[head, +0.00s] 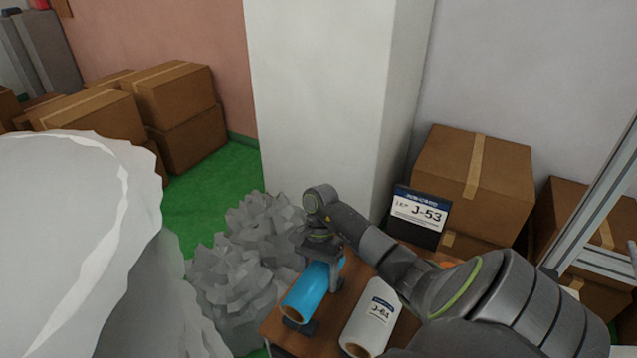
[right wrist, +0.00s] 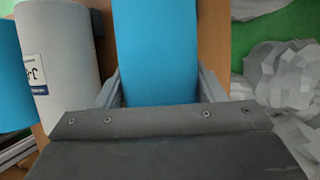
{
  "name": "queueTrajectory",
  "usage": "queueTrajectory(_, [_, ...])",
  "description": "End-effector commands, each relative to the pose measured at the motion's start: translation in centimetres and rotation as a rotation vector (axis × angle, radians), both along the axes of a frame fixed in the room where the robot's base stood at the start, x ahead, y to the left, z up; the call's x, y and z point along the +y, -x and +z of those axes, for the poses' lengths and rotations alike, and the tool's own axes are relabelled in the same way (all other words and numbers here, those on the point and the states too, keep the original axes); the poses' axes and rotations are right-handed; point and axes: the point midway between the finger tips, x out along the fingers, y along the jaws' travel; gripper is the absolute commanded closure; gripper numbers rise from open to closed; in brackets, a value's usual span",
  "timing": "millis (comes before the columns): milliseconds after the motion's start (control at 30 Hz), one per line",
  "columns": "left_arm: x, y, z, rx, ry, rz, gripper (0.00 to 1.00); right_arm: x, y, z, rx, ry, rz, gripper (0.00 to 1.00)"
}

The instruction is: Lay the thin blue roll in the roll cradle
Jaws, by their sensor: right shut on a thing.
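A blue roll (head: 305,290) with a hollow brown core end is over the left part of a small wooden table. It also shows in the right wrist view (right wrist: 155,50), between the fingers. My right gripper (head: 322,272) comes down over the roll from above and is shut on it across its width. A dark support piece (head: 300,326) shows under the roll's near end; it may be part of the cradle. I cannot tell whether the roll rests on it. My left gripper is not in view.
A white roll (head: 370,318) with a label lies to the right on the wooden table (head: 275,328). Another blue thing (right wrist: 10,80) is beyond it in the wrist view. Crumpled grey heaps (head: 245,265) stand left. A J-53 sign (head: 418,212) and cardboard boxes (head: 470,180) stand behind.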

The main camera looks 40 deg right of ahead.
Motion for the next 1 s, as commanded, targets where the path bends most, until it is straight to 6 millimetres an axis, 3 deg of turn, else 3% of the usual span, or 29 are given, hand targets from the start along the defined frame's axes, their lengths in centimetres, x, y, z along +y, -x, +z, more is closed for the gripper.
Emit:
queueTrajectory(533, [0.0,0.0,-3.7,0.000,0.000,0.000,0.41,0.0,0.0,-3.7,0.000,0.001,0.000,0.62])
queueTrajectory(1000, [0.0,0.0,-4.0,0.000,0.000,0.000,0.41,0.0,0.0,-3.9,0.000,0.001,0.000,0.62])
